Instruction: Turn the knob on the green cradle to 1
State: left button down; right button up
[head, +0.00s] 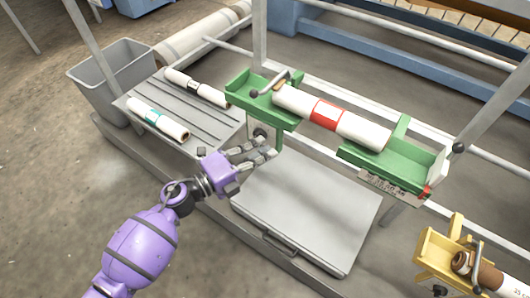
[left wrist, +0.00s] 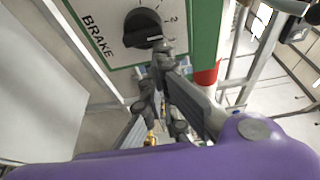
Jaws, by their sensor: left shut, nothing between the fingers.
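The green cradle (head: 275,110) holds a white roll with a red band (head: 326,114). Its black knob (head: 260,132) is on the cradle's near side by the left end. In the left wrist view, the black knob (left wrist: 143,25) sits on a pale plate marked BRAKE, with a 2 visible to its right. A white mark shows on the knob's lower right; I cannot tell exactly which number it points to. My left gripper (head: 268,147) is shut and empty, its fingertips (left wrist: 160,62) close below the knob. I cannot tell whether they touch it. My right gripper is out of view.
A slatted grey rack (head: 180,100) with two wrapped rolls is left of the cradle, beside a grey bin (head: 105,75). A grey flat panel with a handle (head: 305,210) lies below. A yellow cradle (head: 440,250) with a brown-cored roll is at lower right.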

pick_arm(q)
jog(key=shift+w+a, duration=0.1)
jog(key=shift+a, duration=0.05)
jog(key=shift+w+a+r+n, duration=0.15)
jog(key=shift+a+n, duration=0.05)
jog(key=shift+n, duration=0.3)
jog(key=n, duration=0.3)
jog(key=shift+w+a+r+t+h, duration=0.15)
jog(key=shift+a+r+t+h, duration=0.15)
jog(key=shift+t+h, duration=0.1)
jog(key=shift+w+a+r+n+t, duration=0.15)
jog(key=shift+n+t, duration=0.1)
jog(key=shift+n, duration=0.45)
jog(key=shift+s+d+r+n+t, duration=0.1)
jog(key=shift+n+t, duration=0.2)
jog(key=shift+n, duration=0.4)
jog(key=shift+w+a+r+n+t, duration=0.15)
jog(key=shift+n+t, duration=0.1)
jog(key=shift+n, duration=0.45)
jog(key=shift+p, duration=0.3)
